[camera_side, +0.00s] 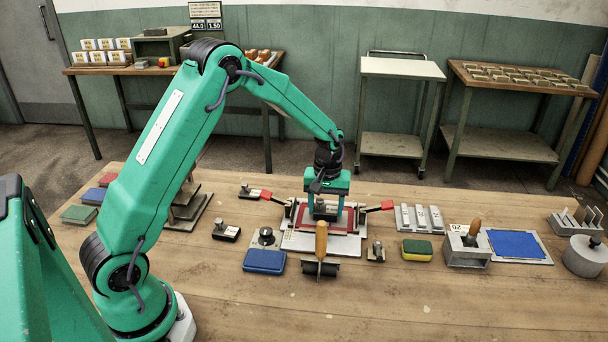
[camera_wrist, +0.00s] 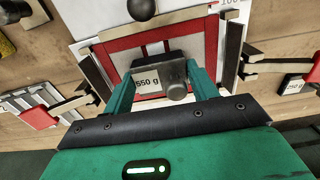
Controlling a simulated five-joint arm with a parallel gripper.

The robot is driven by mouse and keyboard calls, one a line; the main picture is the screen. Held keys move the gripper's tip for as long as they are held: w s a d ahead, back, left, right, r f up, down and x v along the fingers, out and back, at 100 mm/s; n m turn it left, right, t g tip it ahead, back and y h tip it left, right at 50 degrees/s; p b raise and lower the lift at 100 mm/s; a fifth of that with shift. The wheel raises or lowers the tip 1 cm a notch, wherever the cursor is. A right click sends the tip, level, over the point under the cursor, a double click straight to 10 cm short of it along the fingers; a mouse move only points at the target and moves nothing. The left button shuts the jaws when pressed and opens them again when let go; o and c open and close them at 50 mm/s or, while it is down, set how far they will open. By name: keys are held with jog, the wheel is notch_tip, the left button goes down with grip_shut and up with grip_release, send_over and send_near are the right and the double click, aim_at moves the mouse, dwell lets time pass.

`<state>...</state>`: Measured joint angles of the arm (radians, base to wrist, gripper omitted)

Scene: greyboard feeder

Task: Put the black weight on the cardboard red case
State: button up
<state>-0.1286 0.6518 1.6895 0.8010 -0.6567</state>
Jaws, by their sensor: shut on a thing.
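My gripper (camera_side: 325,205) is at the feeder in the middle of the table, pointing down. In the wrist view its two green fingers are shut on a dark weight (camera_wrist: 172,75) with a white label reading about 550 g and a round knob. The held weight is over the red case (camera_wrist: 123,61), a red-framed panel with a pale middle; I cannot tell whether it touches it. The red case (camera_side: 343,220) also shows in the side view, partly hidden by my gripper. A smaller black weight (camera_side: 226,232) stands left of the feeder.
Clamps with red handles (camera_side: 386,206) flank the case. A wooden-handled roller (camera_side: 321,245) stands in front. A blue block (camera_side: 264,261), a yellow-green sponge (camera_side: 417,250) and a metal box with a wooden handle (camera_side: 467,247) are nearby. The table front is clear.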

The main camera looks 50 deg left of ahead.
aim_at(326, 210)
jog(key=shift+f, duration=0.1)
jog(key=o, duration=1.4)
jog(key=shift+r, duration=6.15)
